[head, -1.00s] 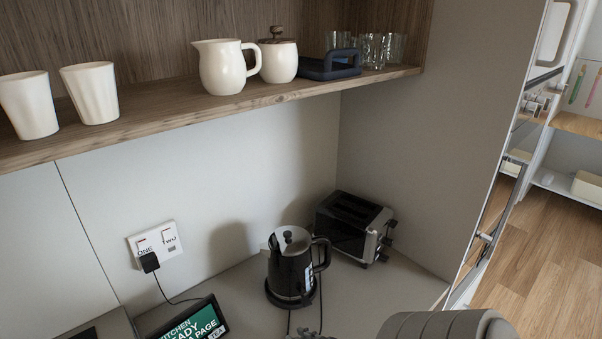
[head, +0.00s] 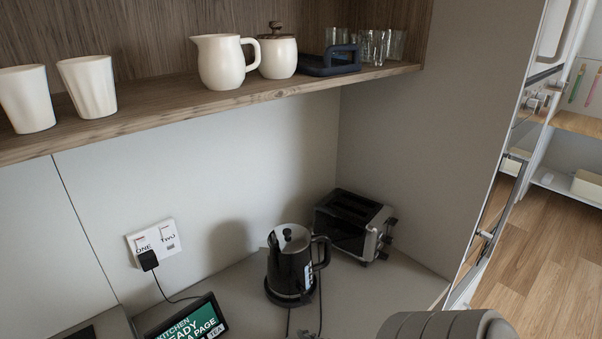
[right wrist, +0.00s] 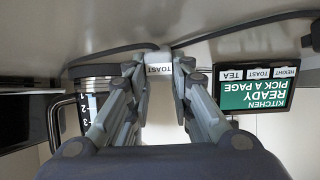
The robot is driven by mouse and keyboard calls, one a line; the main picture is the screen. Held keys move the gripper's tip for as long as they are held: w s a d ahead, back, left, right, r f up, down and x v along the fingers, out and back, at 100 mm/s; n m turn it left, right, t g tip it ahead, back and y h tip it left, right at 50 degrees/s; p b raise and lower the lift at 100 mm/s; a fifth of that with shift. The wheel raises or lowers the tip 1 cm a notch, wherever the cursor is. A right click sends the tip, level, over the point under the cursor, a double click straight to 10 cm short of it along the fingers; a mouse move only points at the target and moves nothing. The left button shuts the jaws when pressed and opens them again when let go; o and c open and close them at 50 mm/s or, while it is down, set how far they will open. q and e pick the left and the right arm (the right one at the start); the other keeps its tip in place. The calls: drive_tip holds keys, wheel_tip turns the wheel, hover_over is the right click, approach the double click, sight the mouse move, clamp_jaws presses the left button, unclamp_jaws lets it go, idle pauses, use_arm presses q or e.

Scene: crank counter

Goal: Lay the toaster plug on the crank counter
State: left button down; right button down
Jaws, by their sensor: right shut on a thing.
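The toaster plug (right wrist: 159,68), a pale block labelled TOAST, is between the fingertips of my right gripper (right wrist: 160,72) in the right wrist view. The gripper is shut on it. The plug is close to the grey counter; I cannot tell whether it touches. The counter (head: 375,293) also shows in the head view, where the right fingers are out of sight. The black and silver toaster (head: 353,225) stands at the back right of the counter. My left gripper is not in view.
A black kettle (head: 288,265) stands left of the toaster. A tilted screen (head: 190,322) is at the front left. A black plug (head: 148,260) sits in the wall socket's ONE side (head: 168,240). Dark cables cross the counter. Cups and jugs stand on the shelf (head: 250,92) above.

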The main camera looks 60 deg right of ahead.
drive_tip(key=shift+f, duration=0.25)
drive_tip(key=c, duration=1.3)
unclamp_jaws()
drive_tip(key=shift+c, duration=0.2)
drive_tip(key=v, duration=1.2)
drive_tip(key=shift+s+f, duration=0.1)
drive_tip(key=shift+s, duration=0.05)
